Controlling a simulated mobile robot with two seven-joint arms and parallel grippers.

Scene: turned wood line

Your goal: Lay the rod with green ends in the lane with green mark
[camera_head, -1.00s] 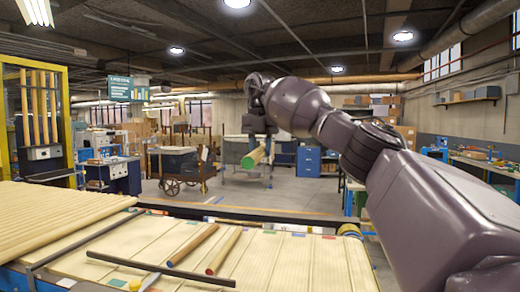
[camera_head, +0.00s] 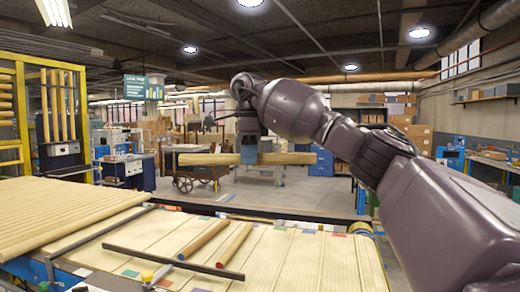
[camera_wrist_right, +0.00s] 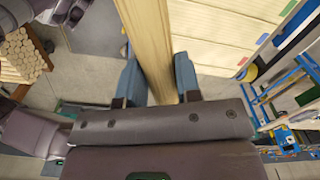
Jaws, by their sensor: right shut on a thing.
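My right gripper (camera_head: 248,157) is shut on a long pale wooden rod (camera_head: 205,159). It holds the rod level and crosswise in the air, beyond the far edge of the lane table (camera_head: 330,262). In the right wrist view the rod (camera_wrist_right: 148,40) runs between the fingers (camera_wrist_right: 157,80). The colour of the rod's ends is not clear now. A green mark (camera_head: 130,273) lies near the table's front left, and another greenish mark (camera_head: 281,229) lies at its far edge. I cannot tell whether they share one lane. My left gripper is not in view.
A brown rod (camera_head: 204,240) and a lighter rod (camera_head: 234,243) lie on the table. A dark bar (camera_head: 172,261) crosses its front. Ribbed pale stock (camera_head: 60,215) fills the left side. The table's right part is clear.

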